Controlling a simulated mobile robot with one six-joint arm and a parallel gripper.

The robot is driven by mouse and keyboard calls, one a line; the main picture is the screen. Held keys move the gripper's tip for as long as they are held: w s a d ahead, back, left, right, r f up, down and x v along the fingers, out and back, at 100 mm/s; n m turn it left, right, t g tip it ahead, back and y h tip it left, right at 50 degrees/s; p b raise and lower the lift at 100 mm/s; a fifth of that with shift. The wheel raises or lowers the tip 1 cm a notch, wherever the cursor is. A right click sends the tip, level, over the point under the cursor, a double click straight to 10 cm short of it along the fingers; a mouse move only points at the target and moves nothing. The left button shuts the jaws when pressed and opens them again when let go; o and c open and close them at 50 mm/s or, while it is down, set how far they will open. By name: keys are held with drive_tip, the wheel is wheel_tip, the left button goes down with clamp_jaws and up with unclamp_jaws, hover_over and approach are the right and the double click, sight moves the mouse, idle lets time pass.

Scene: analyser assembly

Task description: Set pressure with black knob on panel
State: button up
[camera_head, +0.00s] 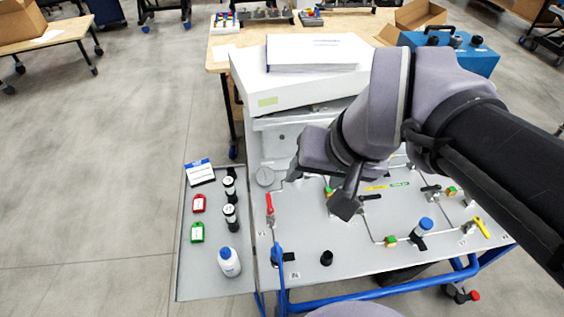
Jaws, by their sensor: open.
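A small black knob (326,258) stands upright near the front edge of the grey panel (300,238), right of the blue lever. My gripper (318,192) hangs over the upper left part of the panel, with its dark fingers spread apart and nothing seen between them. It is above and apart from the black knob in the picture. My arm and gripper hide part of the panel's back and middle. A round gauge-like disc (265,177) sits at the panel's back left corner; its markings are too small to read.
The panel also bears a red lever (270,208), a blue lever (277,255), a blue knob (426,224) and a yellow lever (482,228). A side tray (190,275) holds a white bottle (229,262), dark vials and tags. A white box (290,85) stands behind.

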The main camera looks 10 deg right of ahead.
drive_tip(key=w+d+r+n+g+p, duration=0.1)
drive_tip(key=w+r+n+g+p, duration=0.15)
drive_tip(key=w, duration=0.95)
drive_tip(key=w+d+f+n+g+h+p, duration=0.1)
drive_tip(key=w+f+n, duration=0.1)
drive_tip(key=w+f, duration=0.3)
drive_tip(key=w+d+f+n+g+p, duration=0.1)
drive_tip(key=w+f+n, duration=0.15)
drive_tip(key=w, duration=0.55)
drive_tip(key=shift+n+g+h, duration=0.25)
drive_tip(key=shift+n+h, duration=0.05)
drive_tip(key=f+b, duration=0.1)
drive_tip(key=f, duration=0.6)
drive_tip(key=w+f+b, duration=0.1)
drive_tip(key=f+b, duration=0.1)
drive_tip(key=f, duration=0.5)
drive_tip(key=w+f+b, duration=0.1)
drive_tip(key=f, duration=0.7)
drive_tip(key=shift+w+d+b, duration=0.25)
drive_tip(key=shift+d+b, duration=0.05)
drive_tip(key=shift+f, duration=0.35)
